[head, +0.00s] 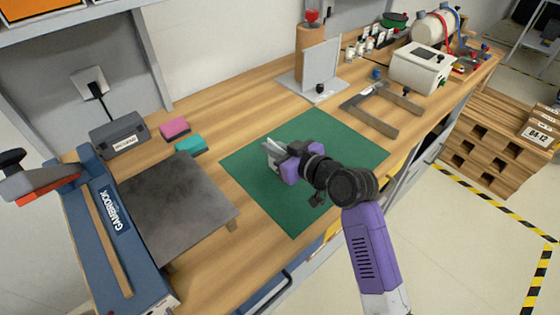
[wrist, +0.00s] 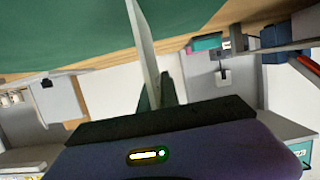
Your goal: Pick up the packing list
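I cannot make out a sheet that is clearly the packing list in either view. My gripper (head: 270,152) is above the green mat (head: 297,216), near its left part, with its pale tips pointing left. In the wrist view a thin pale strip (wrist: 143,45) stands out from my gripper, seen nearly edge-on, beside a dark wedge. I cannot tell whether this strip is a finger or something held, nor whether the fingers are open or shut. My arm hides the mat's middle right.
A dark plate (head: 175,208) and a blue GAMBROOK machine (head: 112,222) are at left. Pink (head: 174,128) and teal (head: 190,145) blocks lie behind the plate. A white box (head: 420,68) is farther right.

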